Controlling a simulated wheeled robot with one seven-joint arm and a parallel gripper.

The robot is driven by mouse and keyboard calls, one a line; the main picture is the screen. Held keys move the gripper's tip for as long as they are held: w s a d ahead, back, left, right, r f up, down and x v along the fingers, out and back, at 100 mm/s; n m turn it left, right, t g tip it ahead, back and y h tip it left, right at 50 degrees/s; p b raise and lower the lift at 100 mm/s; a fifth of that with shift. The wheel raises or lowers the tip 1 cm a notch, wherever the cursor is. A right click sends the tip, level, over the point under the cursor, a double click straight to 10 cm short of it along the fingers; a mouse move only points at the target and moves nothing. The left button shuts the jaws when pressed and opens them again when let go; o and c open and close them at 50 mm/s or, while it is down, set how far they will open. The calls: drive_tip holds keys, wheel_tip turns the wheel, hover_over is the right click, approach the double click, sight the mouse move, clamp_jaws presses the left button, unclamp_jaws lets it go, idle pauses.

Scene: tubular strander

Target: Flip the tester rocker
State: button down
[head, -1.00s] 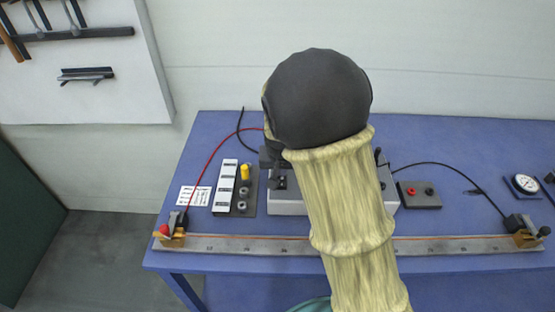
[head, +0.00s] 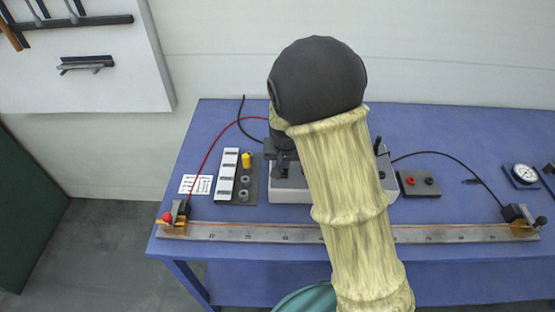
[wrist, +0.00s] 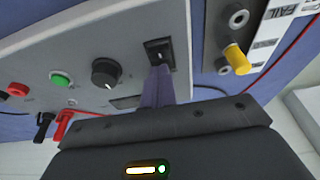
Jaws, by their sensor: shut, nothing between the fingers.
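The tester (head: 291,194) is a pale grey box on the blue bench, mostly hidden behind my arm in the head view. In the wrist view its panel (wrist: 80,55) shows a black rocker (wrist: 158,49) in a dark rectangular frame. My gripper (wrist: 161,72) is shut and empty. Its dark fingertips are right at the lower edge of the rocker frame and overlap it in the picture; I cannot tell whether they touch. In the head view the gripper's dark body (head: 283,150) shows at the tester's left end; its tips are not clear there.
The panel also carries a black knob (wrist: 106,72), a green button (wrist: 61,79) and a red button (wrist: 17,89). Red and black plugs (wrist: 62,125) stick out near the fingers. A plate with a yellow post (head: 247,160) stands left of the tester. A long ruler bar (head: 250,233) runs in front.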

drive_tip(key=shift+s+a+f, duration=0.25)
drive_tip(key=shift+s+a, duration=0.15)
drive_tip(key=shift+s, duration=0.25)
drive_tip(key=shift+s+a, duration=0.1)
drive_tip(key=shift+s, duration=0.25)
drive_tip(key=shift+d, duration=0.2)
drive_tip(key=shift+r+p, duration=0.45)
drive_tip(key=shift+p, duration=0.05)
drive_tip(key=p+v, duration=0.3)
drive_tip(key=v, duration=0.1)
drive_tip(key=shift+w+a+r+p, duration=0.15)
drive_tip(key=shift+w+a+p, duration=0.15)
drive_tip(key=shift+w, duration=0.05)
drive_tip(key=b+v, duration=0.1)
drive_tip(key=v, duration=0.8)
drive_tip(key=shift+s+d, duration=0.15)
drive_tip(key=shift+s, duration=0.25)
